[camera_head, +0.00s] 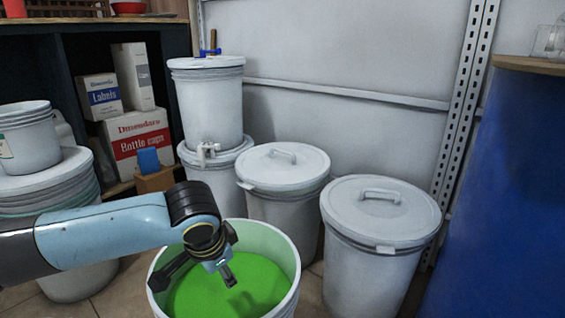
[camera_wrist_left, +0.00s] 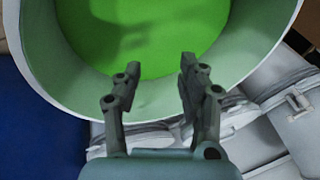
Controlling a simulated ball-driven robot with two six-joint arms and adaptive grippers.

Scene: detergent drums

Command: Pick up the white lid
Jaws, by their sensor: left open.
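A white lid with a bar handle (camera_head: 380,210) sits on the front right drum. Another white lid (camera_head: 290,178) sits on the drum behind and left of it. I cannot tell which lid the task means. My left gripper (camera_head: 226,274) is open and empty, pointing down over an open white drum (camera_head: 280,240) of green liquid (camera_head: 256,280). In the left wrist view, its two fingers (camera_wrist_left: 155,68) are spread apart over the drum's inner wall and the green liquid (camera_wrist_left: 150,35). Both lids are to the right of the gripper in the head view.
A dispenser drum (camera_head: 210,105) with a tap stands on another drum at the back. Stacked white tubs (camera_head: 30,145) stand at the left. Cardboard boxes (camera_head: 140,130) fill a dark shelf. A blue barrel (camera_head: 505,190) stands close to the right drum.

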